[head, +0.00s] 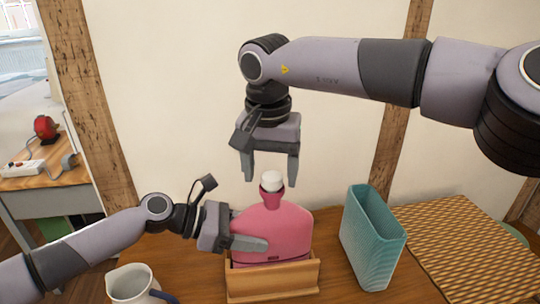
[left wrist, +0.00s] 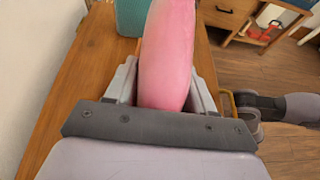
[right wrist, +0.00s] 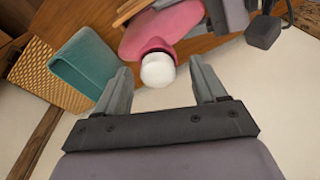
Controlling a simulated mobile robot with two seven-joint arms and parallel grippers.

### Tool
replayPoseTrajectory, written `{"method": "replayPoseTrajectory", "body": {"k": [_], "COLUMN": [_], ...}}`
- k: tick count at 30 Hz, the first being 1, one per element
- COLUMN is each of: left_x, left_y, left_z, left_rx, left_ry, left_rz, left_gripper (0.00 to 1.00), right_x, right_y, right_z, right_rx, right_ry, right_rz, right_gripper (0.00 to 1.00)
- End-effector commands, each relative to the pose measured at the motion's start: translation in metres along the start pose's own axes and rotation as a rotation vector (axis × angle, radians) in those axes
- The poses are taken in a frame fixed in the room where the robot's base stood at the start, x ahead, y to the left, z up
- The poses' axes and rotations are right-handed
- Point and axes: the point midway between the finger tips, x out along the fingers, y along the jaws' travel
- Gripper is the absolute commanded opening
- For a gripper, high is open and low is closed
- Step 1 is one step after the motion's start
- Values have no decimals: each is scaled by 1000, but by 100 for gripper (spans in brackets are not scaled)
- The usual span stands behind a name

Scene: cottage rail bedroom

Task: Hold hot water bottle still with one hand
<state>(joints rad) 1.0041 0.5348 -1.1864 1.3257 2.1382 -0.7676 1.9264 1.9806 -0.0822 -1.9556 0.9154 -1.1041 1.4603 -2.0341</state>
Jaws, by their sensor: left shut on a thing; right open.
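The pink hot water bottle (head: 285,226) stands upright in a wooden holder (head: 272,283) on the table, its white cap (head: 271,181) on top. My left gripper (head: 250,243) is shut on the bottle's body from the left side. In the left wrist view the bottle (left wrist: 166,55) sits between the two fingers. My right gripper (head: 270,172) is open and points down just above the cap. In the right wrist view the white cap (right wrist: 158,70) shows beyond and between the open fingers (right wrist: 160,85), not held.
A teal ribbed container (head: 370,240) stands to the right of the holder. A woven mat (head: 470,245) lies farther right. A white jug (head: 132,284) stands at the front left. The wall is close behind. A side table at left holds a red object (head: 46,128) and a power strip (head: 24,167).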

Motion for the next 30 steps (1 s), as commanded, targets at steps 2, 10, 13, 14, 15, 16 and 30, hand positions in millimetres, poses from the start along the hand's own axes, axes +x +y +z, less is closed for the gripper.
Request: {"method": "replayPoseTrajectory", "body": {"k": [2, 10, 13, 14, 15, 16, 30], "left_x": [-1, -1, -1, -1, -1, -1, 0], "left_y": [1, 1, 1, 0, 0, 0, 0], "left_z": [-3, -3, -3, -3, -3, -3, -3], "left_rx": [-1, -1, -1, -1, -1, -1, 2], "left_ry": [6, 7, 7, 7, 7, 7, 7], "left_rz": [2, 2, 2, 2, 1, 1, -1], "left_gripper": [0, 0, 0, 0, 0, 0, 0], "right_x": [2, 2, 2, 2, 1, 1, 2], "right_y": [0, 0, 0, 0, 0, 0, -3], "right_z": [0, 0, 0, 0, 0, 0, 0], "right_rx": [0, 0, 0, 0, 0, 0, 361], "right_ry": [-1, 0, 0, 0, 0, 0, -2], "right_rz": [0, 0, 0, 0, -1, -1, 41], "right_gripper": [70, 54, 22, 12, 3, 2, 2]}}
